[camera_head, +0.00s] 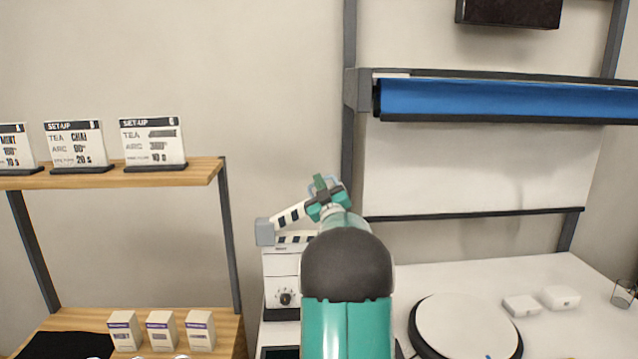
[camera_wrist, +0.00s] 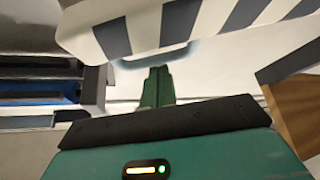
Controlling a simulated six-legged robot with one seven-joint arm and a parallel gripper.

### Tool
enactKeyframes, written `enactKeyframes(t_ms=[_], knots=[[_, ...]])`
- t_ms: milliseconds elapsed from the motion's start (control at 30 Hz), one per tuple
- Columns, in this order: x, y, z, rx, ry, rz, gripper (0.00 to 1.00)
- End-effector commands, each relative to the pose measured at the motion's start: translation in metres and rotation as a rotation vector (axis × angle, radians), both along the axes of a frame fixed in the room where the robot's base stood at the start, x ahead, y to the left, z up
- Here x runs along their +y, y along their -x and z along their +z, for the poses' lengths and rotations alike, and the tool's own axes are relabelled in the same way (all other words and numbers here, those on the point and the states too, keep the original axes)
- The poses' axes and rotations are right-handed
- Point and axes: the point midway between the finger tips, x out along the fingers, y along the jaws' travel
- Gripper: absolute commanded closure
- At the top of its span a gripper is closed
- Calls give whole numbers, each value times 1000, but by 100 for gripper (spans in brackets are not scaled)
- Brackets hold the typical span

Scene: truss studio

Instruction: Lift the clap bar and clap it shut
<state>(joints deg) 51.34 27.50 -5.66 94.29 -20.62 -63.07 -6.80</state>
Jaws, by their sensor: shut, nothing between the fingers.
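The clapperboard (camera_head: 282,270) stands upright on the white table, partly hidden behind my arm. Its striped clap bar (camera_head: 290,217) is tilted up from the grey hinge block (camera_head: 265,232) at the left, apart from the lower striped strip (camera_head: 294,239). My gripper (camera_head: 319,184) is at the bar's raised right end, its fingers shut and empty. In the wrist view the shut green fingers (camera_wrist: 157,84) lie close to the striped bar (camera_wrist: 180,25), which crosses the top. I cannot tell whether they touch it.
A round white turntable (camera_head: 466,328) and two small white boxes (camera_head: 560,297) are on the table to the right. A wooden shelf (camera_head: 190,173) with set-up cards stands at the left, with small boxes (camera_head: 160,330) below. A blue roll (camera_head: 500,100) hangs behind.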

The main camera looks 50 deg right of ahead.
Motion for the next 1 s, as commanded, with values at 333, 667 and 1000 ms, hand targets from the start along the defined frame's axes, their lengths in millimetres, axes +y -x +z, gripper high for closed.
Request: enactKeyframes(t_ms=[333,667,1000], knots=[[-13,14,-25,-98,-91,-2,100],[-28,31,-68,-264,-237,-1,100],[-34,38,-94,-365,-323,1,100]])
